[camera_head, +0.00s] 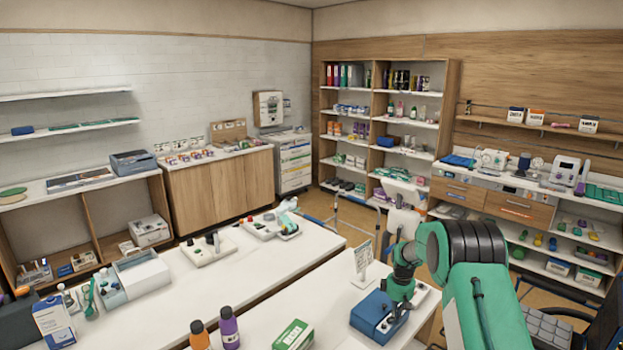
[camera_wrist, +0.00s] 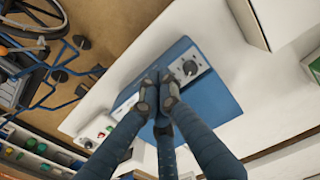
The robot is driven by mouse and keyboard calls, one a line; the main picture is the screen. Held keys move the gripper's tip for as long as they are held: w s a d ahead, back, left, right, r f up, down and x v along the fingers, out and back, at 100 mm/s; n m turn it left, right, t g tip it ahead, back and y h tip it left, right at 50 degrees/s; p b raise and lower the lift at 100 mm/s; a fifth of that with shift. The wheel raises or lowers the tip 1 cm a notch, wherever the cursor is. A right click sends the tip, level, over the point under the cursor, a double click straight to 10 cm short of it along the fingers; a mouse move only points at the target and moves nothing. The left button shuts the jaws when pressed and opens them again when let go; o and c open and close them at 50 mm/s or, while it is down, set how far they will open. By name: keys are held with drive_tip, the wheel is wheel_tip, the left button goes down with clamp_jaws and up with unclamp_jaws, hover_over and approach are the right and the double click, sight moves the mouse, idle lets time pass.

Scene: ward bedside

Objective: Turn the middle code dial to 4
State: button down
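A blue box (camera_head: 372,318) stands on the near white table, under my gripper (camera_head: 402,285) in the head view. In the wrist view the blue box (camera_wrist: 222,98) has a pale panel with a black dial (camera_wrist: 191,67) showing at its upper right end. My gripper (camera_wrist: 159,92) is over the middle of this panel, its dark fingertips close together. The fingers hide that part of the panel, so I see neither the middle dial nor its setting. I cannot tell whether the fingertips touch or grip a dial. The numbers are too small to read.
A green-and-white carton (camera_head: 293,335) and a purple bottle (camera_head: 229,327) are to the left.

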drive_tip(key=shift+s+d+f, duration=0.3)
drive_tip(key=shift+s+f, duration=0.15)
drive_tip(key=shift+f, duration=0.35)
drive_tip(key=shift+d, duration=0.1)
drive_tip(key=shift+w+r, duration=0.2)
drive_tip(key=shift+w+r, duration=0.1)
wheel_tip(320, 180, up, 6)
drive_tip(key=p, duration=0.2)
drive_tip(key=shift+r, duration=0.15)
drive_tip(key=shift+r+p, duration=0.15)
drive_tip(key=shift+p, duration=0.65)
